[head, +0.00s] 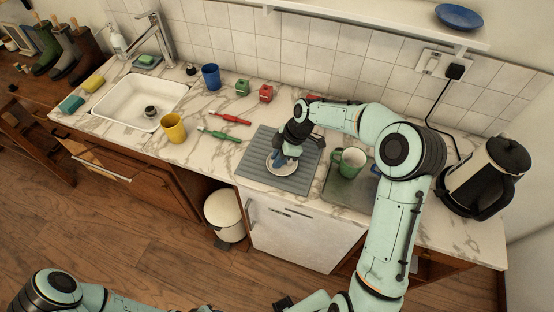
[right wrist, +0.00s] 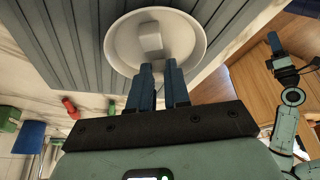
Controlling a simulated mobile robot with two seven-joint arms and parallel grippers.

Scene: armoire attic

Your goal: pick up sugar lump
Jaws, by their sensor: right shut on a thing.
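The sugar lump (right wrist: 150,43) is a small pale block over the white saucer (right wrist: 117,45) in the right wrist view. My right gripper (right wrist: 158,68) has its blue fingers shut on the lump, low over the saucer; the exact contact is hard to see. In the head view my right gripper (head: 281,160) reaches down to the saucer (head: 283,170), and the lump cannot be made out there. My left gripper (right wrist: 276,48) shows small at the right of the right wrist view, away from the saucer; its jaw opening is unclear.
The saucer is on a grey ribbed mat (head: 256,172). A green mug (head: 347,164) stands close on the right, with a kettle (head: 488,175) farther right. Red (head: 230,117) and green (head: 222,136) utensils and a yellow cup (head: 173,128) lie left. The counter's front edge is near.

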